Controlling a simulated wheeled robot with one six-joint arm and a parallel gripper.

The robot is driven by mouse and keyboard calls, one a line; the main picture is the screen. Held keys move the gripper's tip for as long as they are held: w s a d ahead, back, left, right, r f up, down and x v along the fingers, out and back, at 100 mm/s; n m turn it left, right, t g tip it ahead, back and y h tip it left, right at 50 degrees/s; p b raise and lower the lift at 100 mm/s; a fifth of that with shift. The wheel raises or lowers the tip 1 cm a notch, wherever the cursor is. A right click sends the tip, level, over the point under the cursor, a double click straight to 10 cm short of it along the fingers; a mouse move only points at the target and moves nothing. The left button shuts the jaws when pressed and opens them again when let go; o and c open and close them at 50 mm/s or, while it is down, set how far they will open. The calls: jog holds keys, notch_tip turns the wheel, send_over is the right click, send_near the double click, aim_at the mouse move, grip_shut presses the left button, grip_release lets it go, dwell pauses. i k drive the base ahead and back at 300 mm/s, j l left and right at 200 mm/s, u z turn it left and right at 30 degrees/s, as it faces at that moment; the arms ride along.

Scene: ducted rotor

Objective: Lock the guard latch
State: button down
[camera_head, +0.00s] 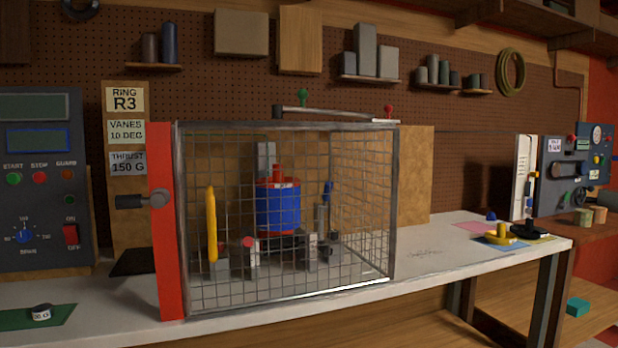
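The wire-mesh guard (396,200) stands shut-looking on the white workbench, with a grey metal frame. A red upright post (166,270) runs along its left edge. On this post is what looks like the guard latch (130,201), a dark cylindrical handle lying about level and pointing left from a grey round pivot (159,198). I cannot tell from this view whether the latch is engaged. Behind the mesh are a blue and red rotor unit (278,207), a yellow upright piece (211,225) and several small grey blocks. My gripper is not in view.
A control panel (40,165) with buttons, a dial and a red switch stands left of the guard. A bar (338,112) with green and red knobs crosses above the guard. A green mat (35,317) lies front left. The bench (430,262) right of the guard is mostly clear.

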aim_at(136, 201)
jog(key=u, duration=1.2)
